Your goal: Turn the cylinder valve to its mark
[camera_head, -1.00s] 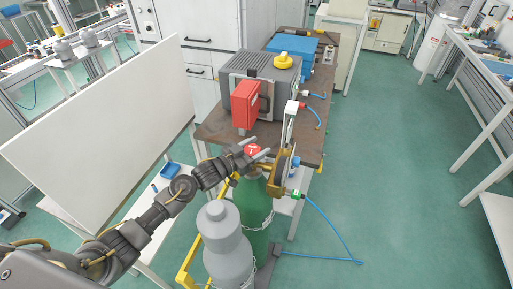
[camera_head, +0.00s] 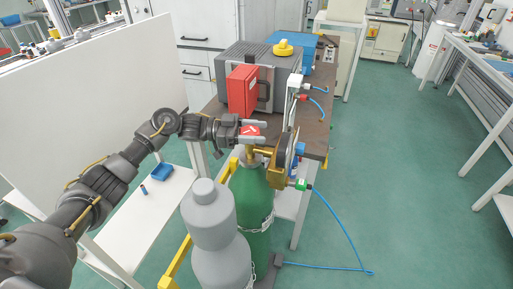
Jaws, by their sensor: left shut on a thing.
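The green gas cylinder (camera_head: 250,195) stands upright at the bench's front end, held by a chain. On its top is a red valve knob (camera_head: 249,131) with a white mark. A brass regulator (camera_head: 264,154) with a round gauge, seen nearly edge-on, is fixed beside the valve. My left gripper (camera_head: 257,130) reaches in level from the left. Its two grey fingers lie on either side of the red knob and are shut on it, partly hiding it. My right gripper is not in view.
A grey capped cylinder (camera_head: 216,235) stands in front of the green one, beside a yellow frame (camera_head: 176,264). Behind are a red box (camera_head: 242,90) and a grey machine (camera_head: 273,62) on the bench. A blue hose (camera_head: 345,230) runs to the floor.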

